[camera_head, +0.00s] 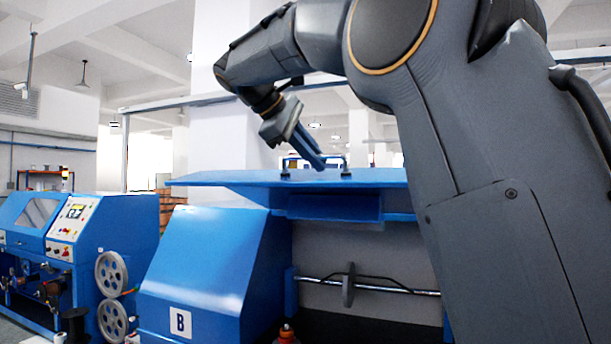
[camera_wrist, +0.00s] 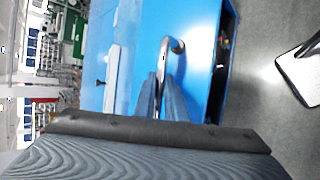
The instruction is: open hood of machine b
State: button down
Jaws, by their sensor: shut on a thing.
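Machine B (camera_head: 215,265) is the blue machine with a "B" label (camera_head: 181,322) in the middle of the head view. Its blue hood (camera_head: 235,179) is raised and lies about level above the front opening. The hood's metal handle (camera_head: 346,161) stands on top of it. My gripper (camera_head: 320,160) reaches down from the upper left and is shut on the handle. In the wrist view, my gripper's two fingers (camera_wrist: 162,80) lie on either side of the handle, whose curved end (camera_wrist: 179,46) shows beyond them. My arm hides the right part of the machine.
Under the hood, a shaft with a disc (camera_head: 348,286) crosses the opening. Another blue machine (camera_head: 120,240) with a control panel and grey pulleys (camera_head: 111,274) stands at the left. A red-topped item (camera_head: 286,334) shows at the bottom edge.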

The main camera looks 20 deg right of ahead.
jog(key=shift+w+d+r, duration=0.1)
jog(key=shift+d+r, duration=0.15)
jog(key=shift+r, duration=0.3)
jog(key=c, duration=1.8)
grip_release()
jog(key=shift+a, duration=0.1)
